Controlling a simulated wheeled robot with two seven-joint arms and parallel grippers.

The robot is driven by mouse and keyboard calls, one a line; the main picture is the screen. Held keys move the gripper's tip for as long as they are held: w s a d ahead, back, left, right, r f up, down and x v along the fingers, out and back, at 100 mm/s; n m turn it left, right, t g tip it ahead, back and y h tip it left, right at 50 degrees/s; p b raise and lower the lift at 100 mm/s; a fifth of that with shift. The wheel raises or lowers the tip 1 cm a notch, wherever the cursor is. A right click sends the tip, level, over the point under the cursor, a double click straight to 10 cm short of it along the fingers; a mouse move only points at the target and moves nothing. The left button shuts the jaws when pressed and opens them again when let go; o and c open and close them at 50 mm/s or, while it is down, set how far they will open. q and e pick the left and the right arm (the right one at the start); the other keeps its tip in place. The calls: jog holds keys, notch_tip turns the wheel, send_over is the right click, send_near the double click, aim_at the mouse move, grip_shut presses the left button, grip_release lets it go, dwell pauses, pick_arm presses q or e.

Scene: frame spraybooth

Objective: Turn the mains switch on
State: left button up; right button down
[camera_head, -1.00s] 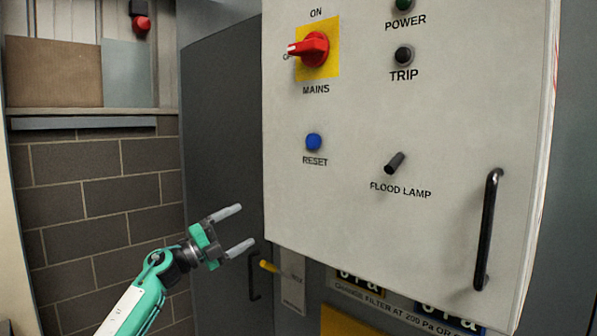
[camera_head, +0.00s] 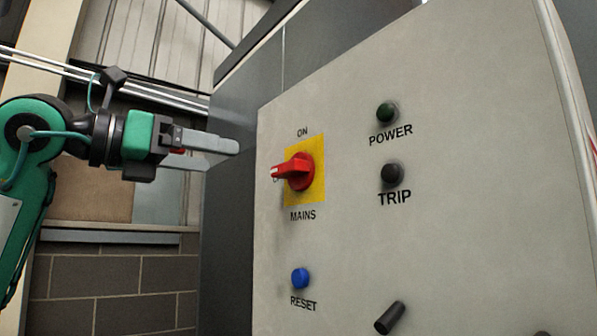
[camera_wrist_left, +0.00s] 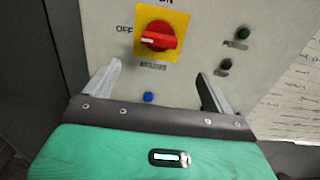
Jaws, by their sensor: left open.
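The mains switch (camera_head: 298,171) is a red rotary knob on a yellow plate on the grey panel, with ON printed above and MAINS below. Its handle lies near level, with the white-marked end pointing left. In the left wrist view the switch (camera_wrist_left: 158,36) is ahead of the fingers, and the marked end points to the word OFF. My left gripper (camera_head: 222,150) is left of the switch and slightly higher in the head view, apart from it. In the left wrist view its fingers (camera_wrist_left: 160,82) are spread and empty. My right gripper is not in view.
The panel (camera_head: 470,230) also carries a dark green POWER lamp (camera_head: 386,112), a dark TRIP lamp (camera_head: 392,174), a blue RESET button (camera_head: 300,278) and a black lever (camera_head: 390,317) low down. The space between the fingers and the switch looks clear.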

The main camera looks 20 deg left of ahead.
aim_at(281, 168)
pick_arm(q)
jog(key=p+x, duration=0.2)
jog(key=x, duration=0.2)
jog(key=p+x, duration=0.2)
jog(key=x, duration=0.2)
jog(key=p+x, duration=0.2)
jog(key=x, duration=0.2)
jog(key=shift+a+r, duration=0.1)
jog(key=shift+r, duration=0.15)
jog(key=shift+w+d+f, duration=0.2)
jog(key=shift+w+d, duration=0.2)
jog(key=shift+w, duration=0.2)
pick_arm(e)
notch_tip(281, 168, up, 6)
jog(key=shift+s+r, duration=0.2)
pick_arm(q)
jog(key=shift+c, duration=0.2)
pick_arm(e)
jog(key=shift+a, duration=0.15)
pick_arm(q)
jog(key=c, duration=0.7)
jog(key=shift+c, duration=1.2)
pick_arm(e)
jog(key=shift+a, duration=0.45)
